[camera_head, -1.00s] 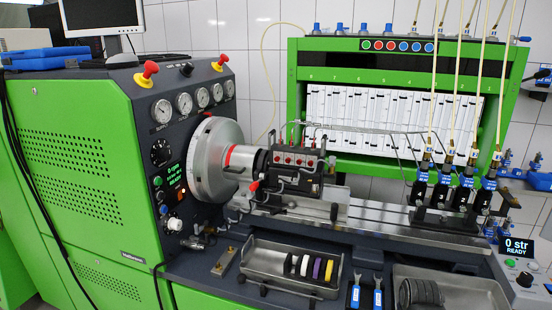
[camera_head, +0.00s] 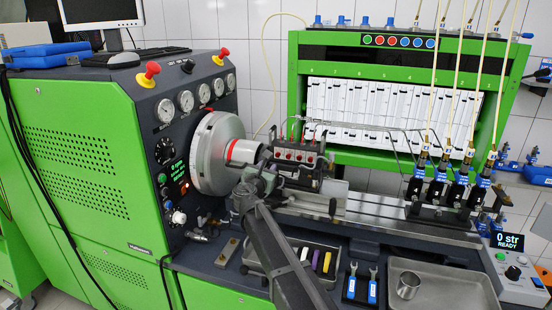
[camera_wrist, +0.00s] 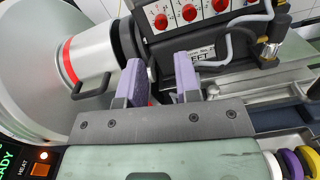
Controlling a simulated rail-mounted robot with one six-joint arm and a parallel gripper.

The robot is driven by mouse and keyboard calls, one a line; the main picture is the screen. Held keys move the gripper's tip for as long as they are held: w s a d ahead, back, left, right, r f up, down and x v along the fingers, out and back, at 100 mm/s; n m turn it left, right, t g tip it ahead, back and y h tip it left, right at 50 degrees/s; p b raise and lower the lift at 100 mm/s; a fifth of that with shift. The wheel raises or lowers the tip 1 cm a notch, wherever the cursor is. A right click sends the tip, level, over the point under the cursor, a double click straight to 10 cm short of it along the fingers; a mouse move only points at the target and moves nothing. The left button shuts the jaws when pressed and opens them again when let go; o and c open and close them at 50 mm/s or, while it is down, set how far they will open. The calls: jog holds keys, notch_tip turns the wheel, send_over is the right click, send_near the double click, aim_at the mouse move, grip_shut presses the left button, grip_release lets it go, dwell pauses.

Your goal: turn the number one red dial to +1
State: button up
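The pump (camera_head: 300,165) sits on the bench rail beside the big round chuck, with a row of red dials on its face. In the wrist view the pump face is at the top, with a leftmost red dial (camera_wrist: 162,20), a middle red dial (camera_wrist: 190,12) and a third red dial (camera_wrist: 220,5) cut by the edge. Their numbers and settings are too small to read. My gripper (camera_wrist: 161,80) has two purple-grey fingers apart with nothing gripped between them. It is in front of and below the dials. In the head view my gripper (camera_head: 262,178) partly covers the pump's left end.
A dark handle (camera_wrist: 92,86) sticks out from the silver shaft left of my fingers. A tray of coloured rings (camera_head: 320,262) stands below the pump. A metal cup (camera_head: 408,284) is in the right tray (camera_head: 450,285). Injectors with hoses (camera_head: 450,185) stand on the right.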

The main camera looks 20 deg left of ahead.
aim_at(277, 156)
jog(key=w, duration=0.9)
jog(key=shift+a, duration=0.2)
grip_shut()
jog(key=shift+m, duration=0.4)
jog(key=m, duration=0.4)
jog(key=shift+m, duration=2)
